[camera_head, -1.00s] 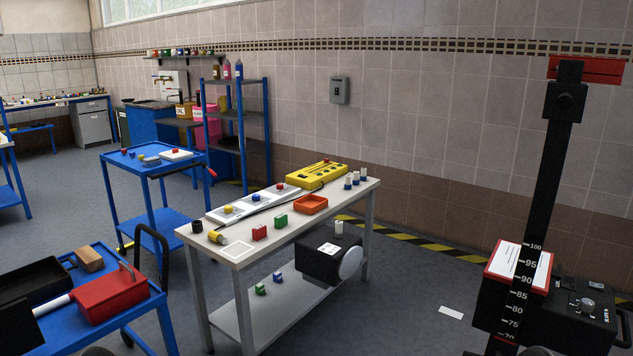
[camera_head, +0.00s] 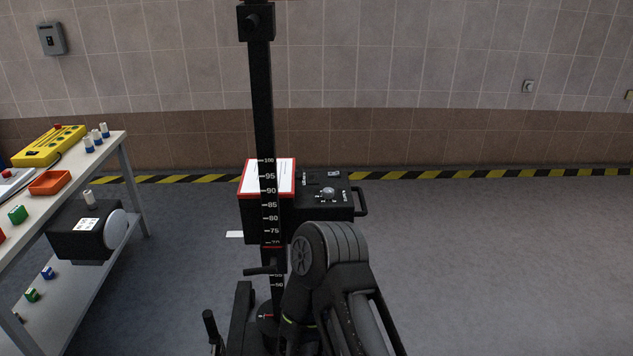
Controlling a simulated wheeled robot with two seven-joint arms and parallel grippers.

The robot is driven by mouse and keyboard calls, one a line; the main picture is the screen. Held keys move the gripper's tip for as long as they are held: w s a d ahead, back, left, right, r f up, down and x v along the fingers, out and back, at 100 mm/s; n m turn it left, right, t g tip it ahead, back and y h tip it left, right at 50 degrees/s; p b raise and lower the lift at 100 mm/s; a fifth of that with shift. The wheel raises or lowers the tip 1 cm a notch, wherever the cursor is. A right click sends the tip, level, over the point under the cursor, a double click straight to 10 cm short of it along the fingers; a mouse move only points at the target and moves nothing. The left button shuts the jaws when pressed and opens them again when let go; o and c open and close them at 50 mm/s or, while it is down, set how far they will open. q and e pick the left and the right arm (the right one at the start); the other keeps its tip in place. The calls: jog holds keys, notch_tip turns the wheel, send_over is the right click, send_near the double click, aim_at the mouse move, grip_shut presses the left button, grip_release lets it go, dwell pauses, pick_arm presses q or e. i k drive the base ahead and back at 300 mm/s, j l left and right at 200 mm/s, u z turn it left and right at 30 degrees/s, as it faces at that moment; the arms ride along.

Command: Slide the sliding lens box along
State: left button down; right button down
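The sliding lens box (camera_head: 330,206) is a black box on a tall black column (camera_head: 263,105) with a white number scale. Its left part has a white top with red edges, and its right part has a dark panel with a knob. A handle (camera_head: 362,201) sticks out at its right side. The column partly covers the box. One of my arms (camera_head: 335,265), apparently the right, rises from the bottom centre in front of the column's lower part, below the box. I do not see the fingers of either gripper, and nothing visible is touching the box.
A grey workbench (camera_head: 113,160) with small parts stands at the left. Dark base parts and an upright black handle (camera_head: 211,326) show at the column's foot. A tiled wall is behind, with a yellow and black floor stripe (camera_head: 450,175). The floor at the right is clear.

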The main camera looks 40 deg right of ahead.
aim_at(307, 204)
jog(key=l+z, duration=0.1)
jog(key=l, duration=0.3)
jog(key=i+l+z, duration=0.1)
jog(key=l, duration=0.35)
jog(key=l+z, duration=0.15)
jog(key=l, duration=0.25)
jog(key=i+l+z, duration=0.1)
jog(key=l, duration=0.3)
jog(key=i+l+z, duration=0.1)
jog(key=l, duration=0.3)
jog(key=i+l+z, duration=0.1)
jog(key=l, duration=0.25)
